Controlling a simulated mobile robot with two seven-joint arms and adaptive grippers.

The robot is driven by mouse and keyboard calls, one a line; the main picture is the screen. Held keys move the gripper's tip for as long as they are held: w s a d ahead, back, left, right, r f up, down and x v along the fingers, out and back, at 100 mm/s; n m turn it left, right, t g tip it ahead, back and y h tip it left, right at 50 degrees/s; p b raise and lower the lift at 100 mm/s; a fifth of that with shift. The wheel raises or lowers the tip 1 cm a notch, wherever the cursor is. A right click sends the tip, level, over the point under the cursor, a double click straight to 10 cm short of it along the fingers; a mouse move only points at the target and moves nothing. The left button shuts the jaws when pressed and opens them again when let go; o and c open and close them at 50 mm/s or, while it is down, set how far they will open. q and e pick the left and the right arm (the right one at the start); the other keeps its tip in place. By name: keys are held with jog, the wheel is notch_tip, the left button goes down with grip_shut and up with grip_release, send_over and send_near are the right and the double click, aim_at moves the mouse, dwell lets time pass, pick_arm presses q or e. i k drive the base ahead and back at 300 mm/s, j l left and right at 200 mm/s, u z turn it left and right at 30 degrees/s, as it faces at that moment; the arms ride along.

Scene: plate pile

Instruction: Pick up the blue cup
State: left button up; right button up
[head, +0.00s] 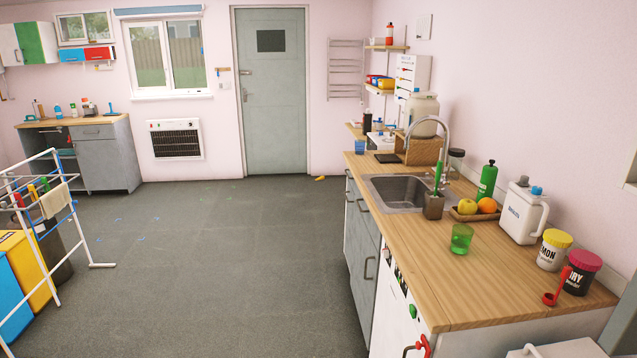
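A small blue cup (360,146) stands upright at the far left end of the wooden counter (480,275), near its front edge. It is small in the head view, and nothing hides it. A green cup (461,239) stands nearer, on the same counter in front of the fruit tray. Neither of my grippers shows in the head view.
A sink (400,193) with a tall tap lies between the two cups. A dark flat item (387,158) lies right of the blue cup. A drying rack (45,215) stands at the left. The grey floor (220,250) between rack and counter is mostly clear.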

aim_at(360, 145)
jog(key=i+j+u, duration=0.1)
jog(key=i+u, duration=0.2)
jog(key=i, duration=1.4)
jog(key=i+j+z, duration=0.1)
jog(key=i+z, duration=0.3)
jog(key=i+j+z, duration=0.2)
jog(key=i+z, duration=0.2)
jog(key=i+j+z, duration=0.3)
jog(key=z, duration=0.15)
jog(key=i+j+z, duration=0.55)
jog(key=j+z, duration=0.15)
jog(key=j, duration=0.15)
jog(key=i+j+z, duration=0.1)
jog(key=j+z, duration=0.2)
jog(key=j, duration=0.2)
jog(key=j+z, duration=0.3)
jog(key=j, duration=0.2)
jog(key=i, duration=0.05)
